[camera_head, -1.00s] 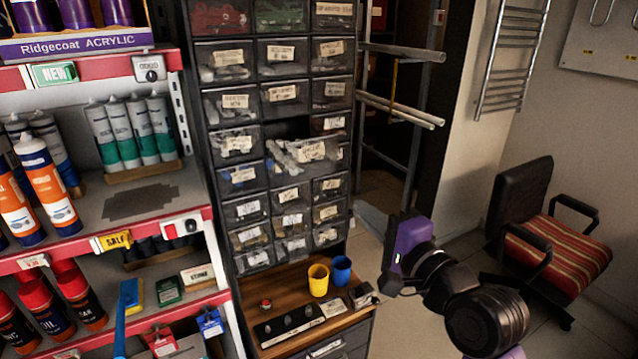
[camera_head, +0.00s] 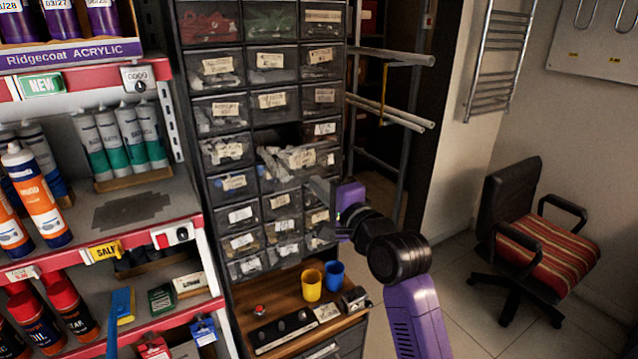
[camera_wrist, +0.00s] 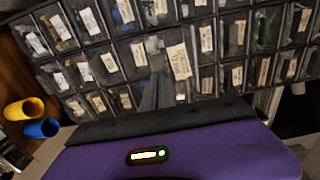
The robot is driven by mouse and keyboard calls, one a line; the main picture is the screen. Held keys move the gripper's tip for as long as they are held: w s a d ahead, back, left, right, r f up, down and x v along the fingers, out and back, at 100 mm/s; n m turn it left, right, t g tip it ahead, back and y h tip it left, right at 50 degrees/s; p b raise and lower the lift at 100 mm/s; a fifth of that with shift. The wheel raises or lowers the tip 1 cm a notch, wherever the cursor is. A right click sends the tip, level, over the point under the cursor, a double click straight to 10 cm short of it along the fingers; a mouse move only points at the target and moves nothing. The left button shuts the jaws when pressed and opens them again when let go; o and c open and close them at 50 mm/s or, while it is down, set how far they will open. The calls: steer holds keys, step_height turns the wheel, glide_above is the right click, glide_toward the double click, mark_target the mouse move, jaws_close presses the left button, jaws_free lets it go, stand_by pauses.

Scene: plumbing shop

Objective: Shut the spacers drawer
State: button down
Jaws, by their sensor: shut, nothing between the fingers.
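The spacers drawer (camera_head: 285,165) is pulled out of the dark drawer cabinet in the head view, with a dark gap above it and pale parts inside. Its front label is too blurred to read for certain. My gripper (camera_head: 318,188) is shut and empty, just below and to the right of the drawer's front. In the wrist view, the fingers of my gripper (camera_wrist: 153,75) point at the cabinet, beside a large label (camera_wrist: 178,62) that appears to be on the open drawer. I cannot tell whether the fingers touch it.
The other cabinet drawers (camera_head: 240,215) look shut. A yellow cup (camera_head: 312,285) and a blue cup (camera_head: 334,274) stand on the wooden counter below. Pipe racks (camera_head: 395,110) stand to the right, shop shelves (camera_head: 130,215) to the left, and an office chair (camera_head: 545,235) at the far right.

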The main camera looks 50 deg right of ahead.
steer(key=shift+w, duration=0.15)
steer(key=b+x, duration=0.1)
steer(key=x, duration=1.3)
steer(key=shift+w+d+f, duration=0.1)
steer(key=shift+w+f, duration=0.05)
steer(key=shift+w, duration=0.1)
steer(key=shift+w+d, duration=0.1)
steer(key=shift+w, duration=0.2)
steer(key=shift+w+r, duration=0.1)
steer(key=shift+r, duration=0.15)
steer(key=shift+r, duration=0.1)
